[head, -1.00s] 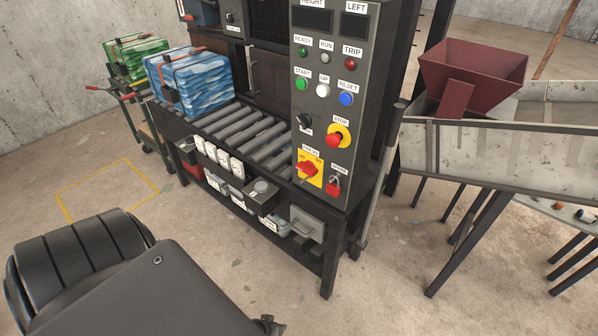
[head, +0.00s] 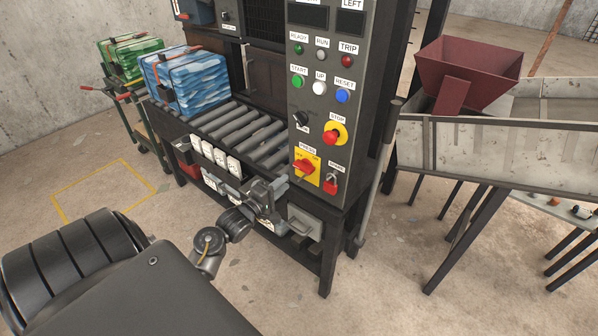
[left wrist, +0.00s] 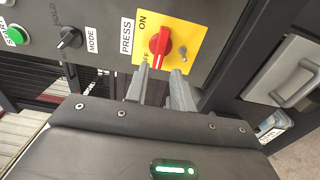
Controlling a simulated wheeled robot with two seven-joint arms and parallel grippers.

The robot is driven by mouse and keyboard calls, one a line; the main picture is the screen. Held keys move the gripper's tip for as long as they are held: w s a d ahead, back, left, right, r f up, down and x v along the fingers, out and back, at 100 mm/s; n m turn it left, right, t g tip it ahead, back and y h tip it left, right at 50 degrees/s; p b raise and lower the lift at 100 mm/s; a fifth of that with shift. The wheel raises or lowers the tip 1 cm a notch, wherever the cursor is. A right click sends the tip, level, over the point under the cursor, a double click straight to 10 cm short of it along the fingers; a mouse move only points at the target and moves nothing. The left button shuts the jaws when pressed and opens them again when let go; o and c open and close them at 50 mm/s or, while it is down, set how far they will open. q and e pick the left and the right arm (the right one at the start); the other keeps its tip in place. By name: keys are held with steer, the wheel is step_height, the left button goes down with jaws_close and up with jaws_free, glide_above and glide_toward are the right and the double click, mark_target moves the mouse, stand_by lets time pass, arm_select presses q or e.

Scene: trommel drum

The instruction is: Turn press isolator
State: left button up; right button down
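The press isolator is a red rotary handle (head: 304,167) on a yellow plate low on the grey control panel. In the left wrist view the red handle (left wrist: 160,43) lies straight ahead, with ON and OFF marked on its plate and a PRESS label beside it. My left gripper (head: 275,191) is in front of the panel, a little left of and below the isolator in the head view. In the left wrist view its two fingers (left wrist: 160,77) are apart, empty, and point at the handle without visibly enclosing it. My right gripper is not in view.
A red padlock (head: 331,183) hangs right of the isolator. The red STOP button (head: 332,137) and black MODE knob (head: 300,119) are above. A roller conveyor (head: 235,133) with blue bags (head: 190,82) stands left. A grey box (head: 305,224) sits below the panel.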

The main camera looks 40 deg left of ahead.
mark_target(301, 170)
arm_select(q)
steer(key=w, duration=0.8)
steer(key=shift+w+a+p, duration=0.1)
steer(key=shift+w+p, duration=0.15)
steer(key=shift+p, duration=0.05)
steer(key=shift+f, duration=0.1)
jaws_close()
